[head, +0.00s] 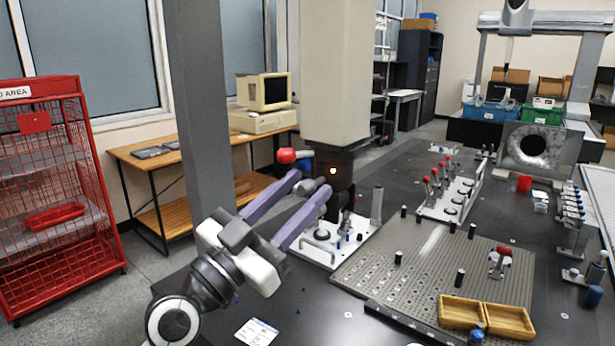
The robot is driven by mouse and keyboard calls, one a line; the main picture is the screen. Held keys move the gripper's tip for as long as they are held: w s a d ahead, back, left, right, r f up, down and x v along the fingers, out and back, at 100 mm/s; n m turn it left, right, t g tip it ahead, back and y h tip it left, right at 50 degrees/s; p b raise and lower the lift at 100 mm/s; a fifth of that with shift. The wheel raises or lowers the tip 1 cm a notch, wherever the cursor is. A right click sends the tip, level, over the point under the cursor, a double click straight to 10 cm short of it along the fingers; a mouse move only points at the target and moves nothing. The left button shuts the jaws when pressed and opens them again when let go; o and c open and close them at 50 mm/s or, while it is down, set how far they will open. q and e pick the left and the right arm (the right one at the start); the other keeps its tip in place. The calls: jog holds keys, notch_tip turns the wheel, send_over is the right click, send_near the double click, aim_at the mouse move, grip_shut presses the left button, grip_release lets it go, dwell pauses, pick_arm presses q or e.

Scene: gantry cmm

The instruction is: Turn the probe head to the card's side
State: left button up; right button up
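The probe head (340,172) is a dark block with a small orange light, under the beige column (336,70). A short arm with a red ball (286,156) sticks out from it to the left. A grey rounded piece (306,187) shows below the red ball. My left gripper (311,183) has two purple fingers, spread apart, with their tips near this grey piece; I cannot tell whether they touch it. A white printed card (257,332) lies on the black table at the front, below my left gripper. My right gripper is not in view.
A white fixture plate (310,255) stands below the probe head. A perforated plate (425,275) with black posts and wooden trays (485,317) lies to the right. A grey upright pillar (205,110) rises behind my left arm. A red cage (55,190) stands far left.

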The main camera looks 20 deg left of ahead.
pick_arm(q)
jog(key=shift+x, duration=0.9)
